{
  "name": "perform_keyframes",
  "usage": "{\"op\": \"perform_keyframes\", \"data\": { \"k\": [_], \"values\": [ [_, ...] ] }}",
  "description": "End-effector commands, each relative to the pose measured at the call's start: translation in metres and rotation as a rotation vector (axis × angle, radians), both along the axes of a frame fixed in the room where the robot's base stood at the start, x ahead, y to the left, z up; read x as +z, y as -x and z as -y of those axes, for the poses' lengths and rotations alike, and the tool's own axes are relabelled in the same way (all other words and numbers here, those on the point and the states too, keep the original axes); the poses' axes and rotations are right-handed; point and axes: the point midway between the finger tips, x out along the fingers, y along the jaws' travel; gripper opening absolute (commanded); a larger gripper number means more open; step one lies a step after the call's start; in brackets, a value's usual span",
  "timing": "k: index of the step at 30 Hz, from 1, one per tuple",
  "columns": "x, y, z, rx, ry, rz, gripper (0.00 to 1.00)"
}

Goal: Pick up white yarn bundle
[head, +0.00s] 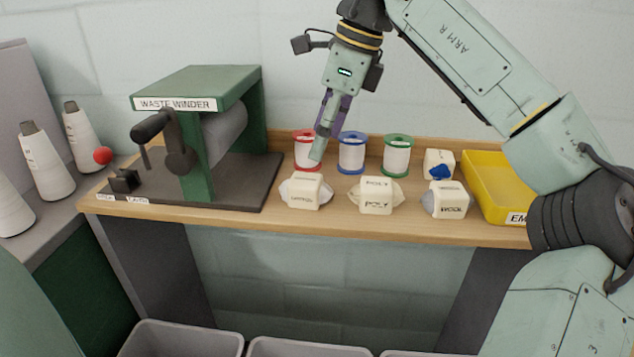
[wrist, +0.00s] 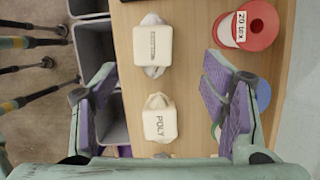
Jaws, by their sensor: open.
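Several wrapped yarn bundles with pale paper bands lie on the wooden shelf. The left bundle (head: 304,191) has whitish yarn ends and a label too small to read; it also shows in the wrist view (wrist: 153,45). The middle bundle (head: 376,195), marked POLY, has cream ends and shows in the wrist view (wrist: 160,120). The right bundle (head: 446,199), marked WOOL, has grey ends. My gripper (head: 326,135) is above the shelf, pointing down. In the wrist view my gripper (wrist: 161,72) is open and empty, with both bundles lying below between its fingers.
Red (head: 307,151), blue (head: 351,153) and green (head: 397,156) spools stand behind the bundles. Another bundle with blue yarn (head: 439,165) lies near the yellow tray (head: 488,172). The green waste winder (head: 197,145) stands left. Grey bins (head: 183,340) are below.

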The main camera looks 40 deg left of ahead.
Motion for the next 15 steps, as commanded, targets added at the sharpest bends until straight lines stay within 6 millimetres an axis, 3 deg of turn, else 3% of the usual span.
{"op": "perform_keyframes", "data": {
  "k": [3, 15],
  "values": [
    [-0.021, 0.003, -0.005, 0.001, 0.0, -0.001, 0.67],
    [-0.061, 0.013, -0.012, 0.002, 0.0, -0.002, 0.67]
  ]
}}
